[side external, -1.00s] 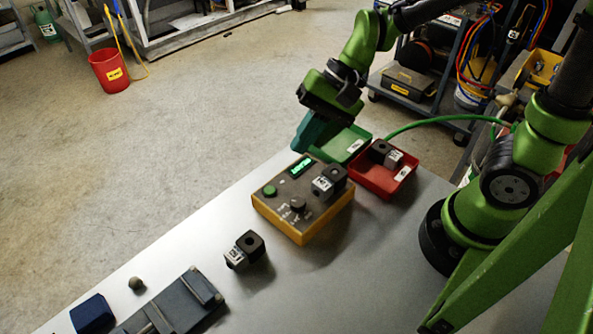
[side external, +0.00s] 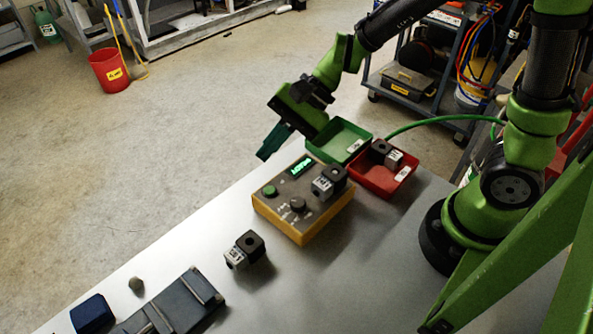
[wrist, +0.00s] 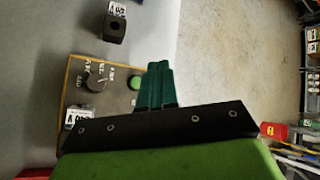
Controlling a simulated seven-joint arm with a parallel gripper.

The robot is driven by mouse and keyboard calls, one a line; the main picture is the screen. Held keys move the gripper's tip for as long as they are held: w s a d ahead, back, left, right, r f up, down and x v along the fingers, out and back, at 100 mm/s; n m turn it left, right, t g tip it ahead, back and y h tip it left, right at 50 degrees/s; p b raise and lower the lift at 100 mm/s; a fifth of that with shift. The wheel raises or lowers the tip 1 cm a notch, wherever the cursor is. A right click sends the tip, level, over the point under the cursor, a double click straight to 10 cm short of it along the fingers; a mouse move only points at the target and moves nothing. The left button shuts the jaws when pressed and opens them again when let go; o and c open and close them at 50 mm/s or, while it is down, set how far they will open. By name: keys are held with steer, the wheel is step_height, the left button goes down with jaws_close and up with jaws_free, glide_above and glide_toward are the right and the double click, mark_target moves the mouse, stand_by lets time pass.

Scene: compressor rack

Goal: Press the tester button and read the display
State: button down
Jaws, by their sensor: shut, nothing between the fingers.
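The tester is a yellow box with a grey top (side external: 318,213), on the table. Its green button (side external: 270,191) is at the left corner and also shows in the wrist view (wrist: 135,83). The display (side external: 301,166) is lit green, but its text is too small to read. A black knob (side external: 298,204) is on the top face. A dark block with a white label (side external: 328,183) sits on the tester's right part. My gripper (side external: 264,156) is shut and empty, above and behind the button, apart from it. Its teal fingers (wrist: 159,68) are together beside the button in the wrist view.
A green tray (side external: 325,152) and a red tray (side external: 374,186) holding a labelled block (side external: 383,153) stand behind the tester. Another labelled block (side external: 245,250) is on the table in front. A grey fixture (side external: 180,305), a small knob (side external: 136,284) and a blue block (side external: 92,314) lie at the near left.

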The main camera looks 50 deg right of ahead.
mark_target(274, 188)
step_height(274, 188, down, 7)
steer(key=shift+f, duration=0.15)
steer(key=shift+f, duration=0.1)
stand_by(2.2)
steer(key=shift+f, duration=0.3)
steer(key=shift+f, duration=0.4)
stand_by(0.5)
stand_by(0.4)
steer(key=shift+r, duration=0.8)
steer(key=shift+r, duration=0.1)
steer(key=shift+r, duration=2.45)
